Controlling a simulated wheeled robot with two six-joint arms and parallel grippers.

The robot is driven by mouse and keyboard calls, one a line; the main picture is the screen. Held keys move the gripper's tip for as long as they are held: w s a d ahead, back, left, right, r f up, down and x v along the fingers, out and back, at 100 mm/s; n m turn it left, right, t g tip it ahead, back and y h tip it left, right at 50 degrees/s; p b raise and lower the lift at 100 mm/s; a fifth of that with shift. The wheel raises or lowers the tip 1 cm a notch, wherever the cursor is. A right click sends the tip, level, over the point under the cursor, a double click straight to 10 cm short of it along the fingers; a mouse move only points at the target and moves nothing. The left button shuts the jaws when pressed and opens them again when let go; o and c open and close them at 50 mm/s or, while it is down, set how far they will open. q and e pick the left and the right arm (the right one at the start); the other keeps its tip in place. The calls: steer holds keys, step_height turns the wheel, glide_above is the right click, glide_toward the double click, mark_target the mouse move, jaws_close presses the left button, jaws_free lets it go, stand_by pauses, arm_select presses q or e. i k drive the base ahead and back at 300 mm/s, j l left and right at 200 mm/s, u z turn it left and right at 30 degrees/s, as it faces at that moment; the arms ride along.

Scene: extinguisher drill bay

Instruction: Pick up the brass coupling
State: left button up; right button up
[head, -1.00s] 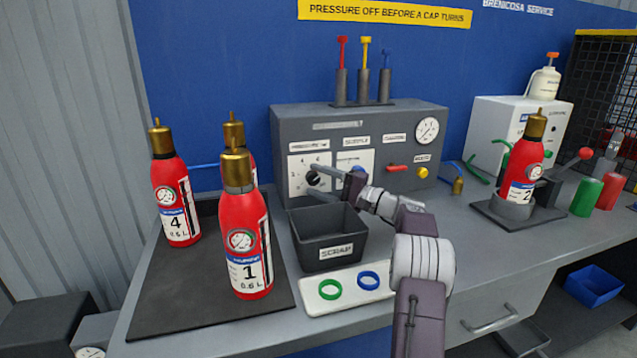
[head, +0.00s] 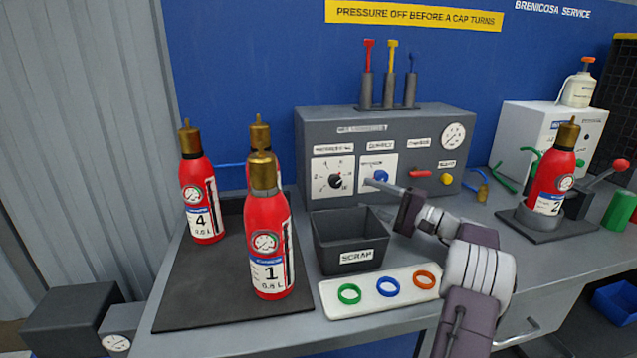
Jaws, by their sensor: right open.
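The brass coupling (head: 482,194) is a small brass piece by the blue hose at the right end of the grey control panel, low near the bench top. My right gripper (head: 374,184) is in front of the panel, its finger pointing left over the lower part of the blue knob's plate. It is left of the coupling and clearly apart from it. My left gripper is not in view.
A black scrap bin (head: 350,260) stands below my right gripper. A white tray (head: 366,303) with green, blue and orange rings lies in front. Red extinguishers stand on a dark mat (head: 200,290) at left; extinguisher 2 (head: 553,180) stands right of the coupling.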

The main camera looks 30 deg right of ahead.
mark_target(483, 192)
steer(key=k+l, duration=0.8)
steer(key=k, duration=0.05)
